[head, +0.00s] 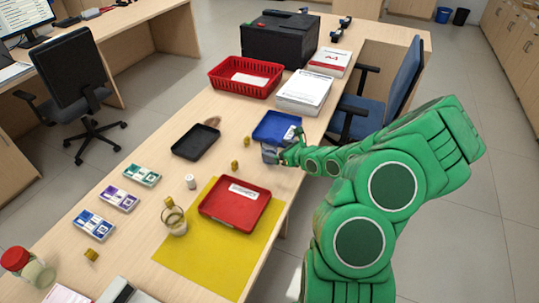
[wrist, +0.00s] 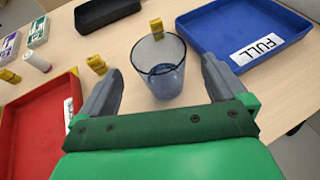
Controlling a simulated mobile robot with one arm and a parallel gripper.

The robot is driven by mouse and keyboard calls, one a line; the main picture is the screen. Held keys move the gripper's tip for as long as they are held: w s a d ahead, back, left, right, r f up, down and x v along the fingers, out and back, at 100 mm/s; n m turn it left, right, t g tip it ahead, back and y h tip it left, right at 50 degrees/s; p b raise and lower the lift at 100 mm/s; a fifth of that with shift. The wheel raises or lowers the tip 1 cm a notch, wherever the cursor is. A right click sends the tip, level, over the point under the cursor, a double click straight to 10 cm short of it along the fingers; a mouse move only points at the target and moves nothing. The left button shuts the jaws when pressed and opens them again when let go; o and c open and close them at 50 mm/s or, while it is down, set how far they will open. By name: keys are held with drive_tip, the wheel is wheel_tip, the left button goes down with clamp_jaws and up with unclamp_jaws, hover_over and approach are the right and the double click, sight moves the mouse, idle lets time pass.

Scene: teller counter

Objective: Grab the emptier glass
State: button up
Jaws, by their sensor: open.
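A clear bluish glass (wrist: 160,82) stands upright on the counter between the two fingers of my gripper (wrist: 160,66) in the wrist view. The fingers are open, with a gap showing on both sides of the glass. Its lower part looks darker blue; I cannot tell how much it holds. In the head view this glass (head: 268,154) is partly hidden by my gripper (head: 283,152). A second glass (head: 175,222) stands by the left edge of the yellow mat, with pale contents low inside. It is not seen in the wrist view.
A blue tray (wrist: 225,28) labelled FULL lies right of the near glass. A red tray (head: 213,209) lies on the yellow mat (head: 178,259). A black tray (head: 186,152), small yellow blocks (head: 234,166) and a white cylinder (head: 190,182) are nearby. A red basket (head: 228,90) stands farther back.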

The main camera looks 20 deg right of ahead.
sight(264, 144)
drive_tip(key=shift+r+x, duration=0.15)
drive_tip(key=shift+x, duration=1.45)
drive_tip(key=shift+r+x, duration=0.2)
drive_tip(key=shift+x, duration=1.45)
drive_tip(key=shift+w, duration=0.1)
drive_tip(key=c, duration=1.2)
drive_tip(key=shift+r, duration=0.1)
wheel_tip(264, 144, up, 9)
